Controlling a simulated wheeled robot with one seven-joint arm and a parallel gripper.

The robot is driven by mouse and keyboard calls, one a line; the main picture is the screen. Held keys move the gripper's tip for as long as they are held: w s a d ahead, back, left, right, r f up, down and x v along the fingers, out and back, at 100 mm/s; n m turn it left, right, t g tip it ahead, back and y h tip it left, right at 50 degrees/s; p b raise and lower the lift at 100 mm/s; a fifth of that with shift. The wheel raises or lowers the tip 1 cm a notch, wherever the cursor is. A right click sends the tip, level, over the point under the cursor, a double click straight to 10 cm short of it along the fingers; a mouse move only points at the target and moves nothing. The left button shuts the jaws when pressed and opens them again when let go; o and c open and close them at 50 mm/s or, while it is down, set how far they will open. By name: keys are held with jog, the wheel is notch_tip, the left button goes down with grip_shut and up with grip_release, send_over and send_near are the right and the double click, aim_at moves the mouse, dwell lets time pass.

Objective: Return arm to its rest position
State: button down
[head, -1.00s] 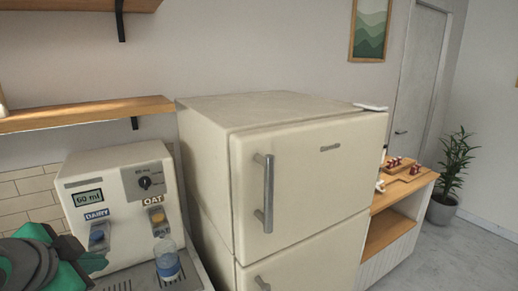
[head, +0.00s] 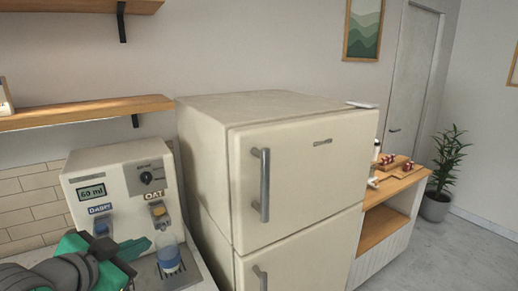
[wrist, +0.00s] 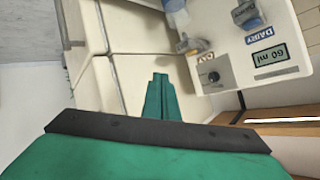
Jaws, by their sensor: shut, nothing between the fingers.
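My gripper (head: 143,247) is green and dark grey, at the lower left of the head view, in front of the milk dispenser (head: 88,171). Its fingers (wrist: 159,97) are together in the wrist view, with nothing held. The dispenser has a "60 ml" display, a dial, and levers labelled DAIRY and OAT. A clear cup with a blue lower part (head: 169,257) stands on the tray below the OAT lever, just right of my fingertips. In the head view the fingertips overlap the area between the levers; I cannot tell whether they touch anything.
A cream fridge (head: 300,187) stands right of the dispenser. Wooden shelves (head: 70,112) hang above it on the left. A wooden counter (head: 398,187) with small red items and a potted plant (head: 447,170) are farther right. The floor at the right is clear.

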jog(key=w+d+f+n+t+h, duration=0.2)
jog(key=w+d+f+n+t, duration=0.35)
jog(key=d+f, duration=0.35)
jog(key=s+d+f+n+y, duration=0.25)
jog(key=d+f, duration=0.25)
jog(key=f, duration=0.3)
jog(key=s+d+f+n+y, duration=0.25)
jog(key=d+f+n, duration=0.2)
jog(key=f, duration=0.25)
jog(key=s+d+f+g, duration=0.1)
jog(key=s+d+f, duration=0.2)
jog(key=s+f, duration=0.4)
jog(key=s+d+f+g, duration=0.1)
jog(key=s+d+f, duration=0.3)
jog(key=s, duration=0.6)
jog(key=s+f+m+h, duration=0.1)
jog(key=s+m, duration=0.4)
jog(key=s, duration=1.2)
jog(key=shift+s+f+m, duration=0.15)
jog(key=shift+s+m, duration=0.2)
jog(key=shift+s, duration=0.05)
